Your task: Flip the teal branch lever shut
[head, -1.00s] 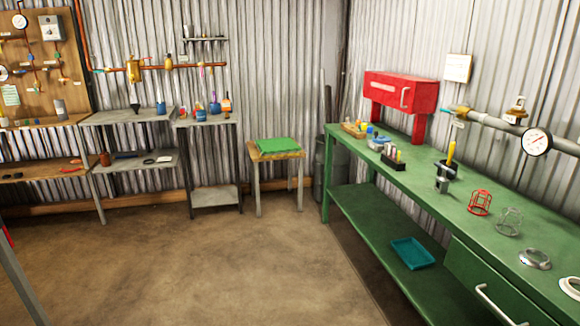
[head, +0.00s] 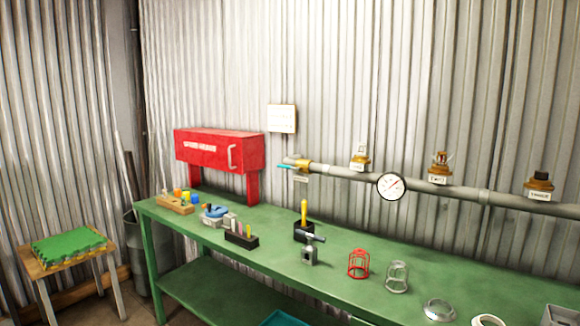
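The teal lever (head: 285,166) is a small handle at the left end of a grey pipe (head: 340,172) on the corrugated wall, above the green bench. It sticks out to the left of a brass valve body (head: 303,166). At this size I cannot tell for sure how the lever is turned against its branch. A small label hangs just below the valve. My gripper is not in view.
The green bench (head: 240,267) carries a red cabinet (head: 218,150), a black holder with a yellow-handled tool (head: 304,218), a red wire cage (head: 358,265) and a grey one (head: 397,276). A round gauge (head: 391,187) and several brass fittings sit along the pipe. A stool (head: 70,254) stands left.

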